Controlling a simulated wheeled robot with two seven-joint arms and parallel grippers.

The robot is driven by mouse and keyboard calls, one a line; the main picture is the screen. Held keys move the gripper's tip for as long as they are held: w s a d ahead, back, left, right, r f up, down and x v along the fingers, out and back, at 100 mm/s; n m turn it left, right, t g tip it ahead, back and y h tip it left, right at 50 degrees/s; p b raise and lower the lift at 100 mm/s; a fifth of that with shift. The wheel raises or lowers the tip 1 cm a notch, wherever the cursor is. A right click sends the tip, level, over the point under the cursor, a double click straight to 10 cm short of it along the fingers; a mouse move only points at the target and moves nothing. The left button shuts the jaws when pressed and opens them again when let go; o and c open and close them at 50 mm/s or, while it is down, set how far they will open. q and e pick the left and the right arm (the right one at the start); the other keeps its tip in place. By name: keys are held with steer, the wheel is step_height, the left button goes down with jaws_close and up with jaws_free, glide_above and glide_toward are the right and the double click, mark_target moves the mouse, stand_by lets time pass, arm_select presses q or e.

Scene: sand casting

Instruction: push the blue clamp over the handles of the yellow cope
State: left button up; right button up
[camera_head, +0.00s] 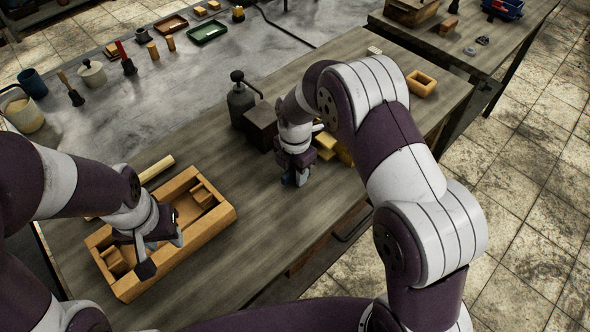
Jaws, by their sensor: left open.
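My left gripper (160,254) is open and reaches down over a yellow-brown wooden frame (217,222) at the front left of the bench; I cannot tell whether it touches it. The frame has inner blocks at its ends. My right gripper (296,178) points down near the bench middle, and its fingers are too small and dark to read. Yellow pieces (343,153) lie just behind and right of it, partly hidden by my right arm; which of these is the yellow cope is not clear. I cannot make out the blue clamp for certain.
A dark pump bottle (240,103) and a dark box (262,126) stand behind my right gripper. A wooden bar (157,168) lies behind the frame. A small wooden frame (421,83) sits at the right. The bench (225,180) is bare between my grippers.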

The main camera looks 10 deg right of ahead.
steer(key=c, duration=0.4)
steer(key=shift+c, duration=0.2)
